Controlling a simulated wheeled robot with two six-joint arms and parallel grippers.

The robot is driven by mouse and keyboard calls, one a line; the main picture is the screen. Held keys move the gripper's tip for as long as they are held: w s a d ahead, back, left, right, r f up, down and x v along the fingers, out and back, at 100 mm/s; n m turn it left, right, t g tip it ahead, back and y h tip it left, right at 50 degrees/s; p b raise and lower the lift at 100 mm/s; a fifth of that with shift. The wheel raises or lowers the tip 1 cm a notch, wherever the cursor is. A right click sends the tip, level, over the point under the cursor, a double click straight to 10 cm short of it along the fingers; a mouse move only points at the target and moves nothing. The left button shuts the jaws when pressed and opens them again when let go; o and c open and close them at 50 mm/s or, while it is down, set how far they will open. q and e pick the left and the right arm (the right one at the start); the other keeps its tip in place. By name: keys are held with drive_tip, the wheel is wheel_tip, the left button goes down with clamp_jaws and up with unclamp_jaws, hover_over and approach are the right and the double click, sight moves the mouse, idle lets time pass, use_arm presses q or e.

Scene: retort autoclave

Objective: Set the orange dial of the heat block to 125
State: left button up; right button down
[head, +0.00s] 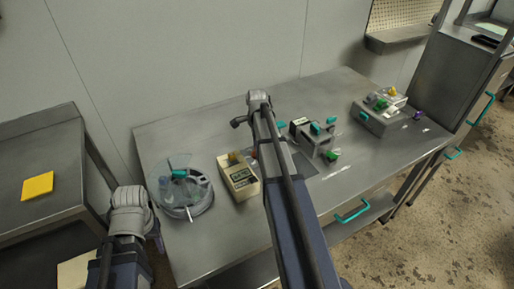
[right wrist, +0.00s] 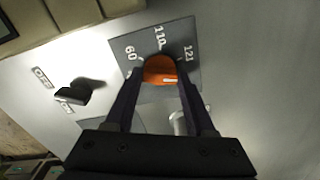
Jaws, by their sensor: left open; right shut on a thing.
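In the right wrist view the orange dial (right wrist: 160,68) sits on a dark grey scale plate (right wrist: 185,35) of the heat block. Labels 60, 110 and 121 run around its far side; no 125 label is visible. A short white mark shows on the dial's near right part. My right gripper (right wrist: 161,78) has one finger on each side of the dial and is shut on it. In the head view the right arm hides that gripper and most of the dial. My left gripper (head: 156,230) is low at the left, partly hidden by its arm, and open.
A black lever switch (right wrist: 72,94) stands left of the dial. On the table are a round clear-lidded vessel (head: 186,192), a beige meter (head: 238,177), a grey clamp device (head: 320,138) and a grey box with coloured knobs (head: 384,116). The table's front right is clear.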

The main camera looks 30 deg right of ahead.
drive_tip(key=m, duration=0.4)
drive_tip(key=shift+s+a+m, duration=0.1)
drive_tip(key=shift+m, duration=0.3)
idle(0.4)
drive_tip(key=shift+c, duration=1.2)
unclamp_jaws()
drive_tip(key=shift+r, duration=0.1)
wheel_tip(320, 180, up, 8)
drive_tip(key=p, duration=0.8)
drive_tip(key=shift+f, duration=0.2)
drive_tip(key=shift+f, duration=0.1)
